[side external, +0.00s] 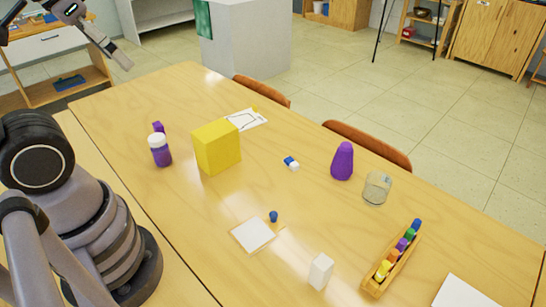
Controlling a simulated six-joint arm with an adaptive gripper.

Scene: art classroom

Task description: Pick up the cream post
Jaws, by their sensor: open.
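The cream post (320,271) is a small, pale upright block. It stands on the wooden table near the front edge of the picture, apart from the things around it. My gripper (122,58) is at the upper left, high above the far left end of the table and a long way from the post. It is open, and I see nothing held in it. Part of my gripper and arm is cut off by the picture's edge.
Left of the post lie a white square pad (252,235) and a small blue ball (273,216). Right of it is a wooden tray of paints (372,287). A yellow box (217,146), purple jar (161,155), purple cone (342,161) and glass jar (377,188) stand farther back.

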